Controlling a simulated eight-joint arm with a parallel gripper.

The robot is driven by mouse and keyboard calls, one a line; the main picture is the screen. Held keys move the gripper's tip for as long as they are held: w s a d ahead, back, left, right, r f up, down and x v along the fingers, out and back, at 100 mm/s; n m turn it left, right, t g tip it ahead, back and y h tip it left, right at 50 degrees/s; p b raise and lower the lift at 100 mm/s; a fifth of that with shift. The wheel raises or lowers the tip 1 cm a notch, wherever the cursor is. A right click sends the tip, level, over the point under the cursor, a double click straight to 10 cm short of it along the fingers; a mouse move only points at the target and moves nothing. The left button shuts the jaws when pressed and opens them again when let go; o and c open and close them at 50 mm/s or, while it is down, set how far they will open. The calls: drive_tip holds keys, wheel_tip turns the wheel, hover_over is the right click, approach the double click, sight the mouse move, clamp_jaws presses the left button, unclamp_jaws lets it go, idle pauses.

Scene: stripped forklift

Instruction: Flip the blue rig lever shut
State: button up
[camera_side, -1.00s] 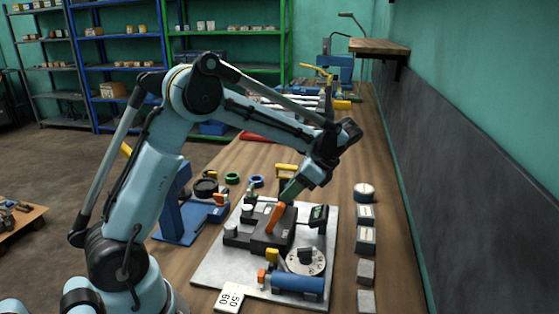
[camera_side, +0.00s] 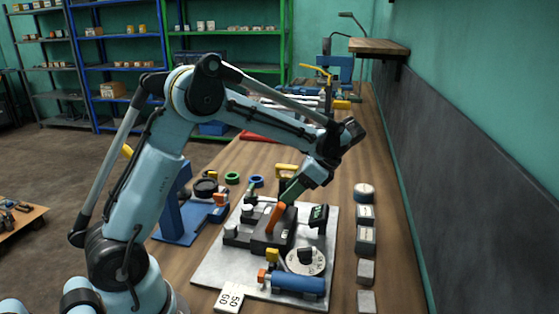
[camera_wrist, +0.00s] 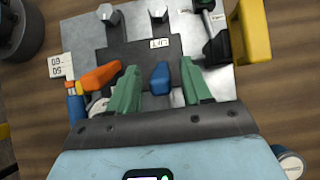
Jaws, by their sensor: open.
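The blue lever (camera_wrist: 160,77) shows in the wrist view on a dark block (camera_wrist: 112,55), between my two green fingers. My gripper (camera_wrist: 160,87) is open, with a visible gap on each side of the lever. In the side view my gripper (camera_side: 288,192) points down over the dark block (camera_side: 262,242), close to an orange lever (camera_side: 275,217). The blue lever is hidden there. The orange lever also shows in the wrist view (camera_wrist: 98,77), just left of my left finger. I cannot tell how far the blue lever is tilted.
The block sits on a pale plate (camera_side: 212,266). A round dial (camera_side: 306,262) and a blue cylinder (camera_side: 298,284) are at its near end. A yellow part (camera_wrist: 252,30) stands right of my gripper. A blue stand (camera_side: 176,212) is left of the plate; several small blocks line its right.

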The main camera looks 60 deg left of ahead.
drive_tip(key=v, duration=0.7)
idle(0.3)
drive_tip(key=s+d+f+n+t+h, duration=0.2)
drive_tip(key=s+d+n+t+h, duration=0.3)
drive_tip(key=s+d+n+t, duration=0.3)
drive_tip(key=s+n+t, duration=0.1)
drive_tip(key=s+t, duration=0.3)
drive_tip(key=shift+d, duration=0.3)
